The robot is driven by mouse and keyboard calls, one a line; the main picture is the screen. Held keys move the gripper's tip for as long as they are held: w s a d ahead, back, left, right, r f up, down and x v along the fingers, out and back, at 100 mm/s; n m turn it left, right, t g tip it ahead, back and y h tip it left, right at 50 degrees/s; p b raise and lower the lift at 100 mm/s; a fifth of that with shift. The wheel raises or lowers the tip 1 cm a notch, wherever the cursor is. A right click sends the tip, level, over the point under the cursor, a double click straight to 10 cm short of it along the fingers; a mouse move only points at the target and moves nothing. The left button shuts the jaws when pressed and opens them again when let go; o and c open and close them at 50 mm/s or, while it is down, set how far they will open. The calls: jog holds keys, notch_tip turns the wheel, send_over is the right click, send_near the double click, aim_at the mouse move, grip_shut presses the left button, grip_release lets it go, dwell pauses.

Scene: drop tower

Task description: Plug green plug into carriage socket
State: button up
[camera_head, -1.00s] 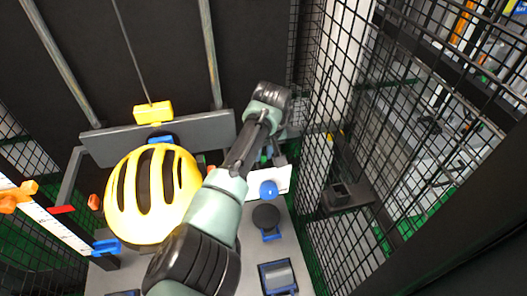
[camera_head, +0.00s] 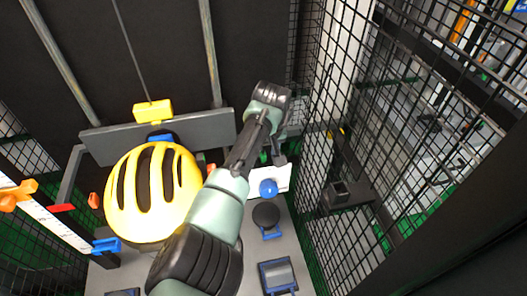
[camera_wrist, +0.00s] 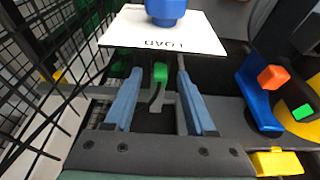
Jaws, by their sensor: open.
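The green plug (camera_wrist: 160,73) stands upright in the wrist view, with a dark cable curving below it. My gripper (camera_wrist: 159,76) is open, with its two blue-grey fingers on either side of the plug and a visible gap to each. In the head view my gripper (camera_head: 277,156) is small and partly hidden by my own arm, near the white plate. The carriage looks to be the grey crossbar (camera_head: 205,130) with a yellow block (camera_head: 153,112) on top. I cannot make out its socket for certain.
A white plate marked LOAD (camera_wrist: 165,38) with a blue knob (camera_wrist: 166,10) lies just beyond my fingers. A yellow helmet (camera_head: 190,190) hangs below the crossbar. An orange block (camera_wrist: 272,78) on a blue bracket is at the right. Black wire mesh (camera_wrist: 50,70) stands close at the left.

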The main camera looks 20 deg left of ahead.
jog(key=shift+r, duration=0.15)
jog(key=v, duration=1.2)
jog(key=shift+s+r+b, duration=0.15)
jog(key=shift+r+b, duration=0.2)
jog(key=shift+d+f, duration=0.1)
